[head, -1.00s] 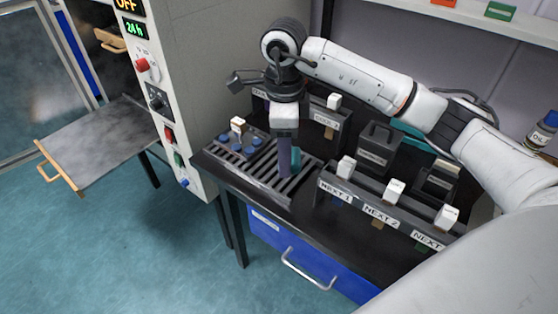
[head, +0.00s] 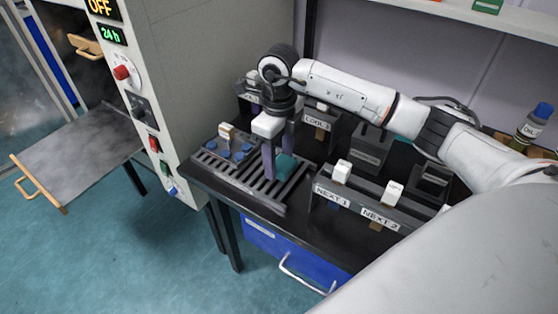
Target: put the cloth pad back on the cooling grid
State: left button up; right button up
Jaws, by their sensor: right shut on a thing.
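The cloth pad (head: 287,167) is a small teal piece at my right gripper's fingertips, partly hidden by a finger. My right gripper (head: 277,168) points down and is shut on the pad. It is over the right part of the cooling grid (head: 245,183), a dark slatted rack at the bench's left end. The pad is at or just above the slats; I cannot tell whether it touches them. My left gripper is out of view.
Blue round pieces and an upright tan-and-white piece (head: 227,134) occupy the grid's left part. Labelled racks (head: 335,197) with white-topped pieces stand to the right. A grey cabinet with controls (head: 135,85) stands left. A blue-capped bottle (head: 535,125) is far right.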

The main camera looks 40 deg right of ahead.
aim_at(279, 161)
jog(key=shift+f, duration=0.7)
jog(key=shift+f, duration=0.15)
jog(key=o, duration=1)
notch_tip(279, 161, up, 12)
jog(key=shift+r+b, duration=0.2)
jog(key=shift+b, duration=0.3)
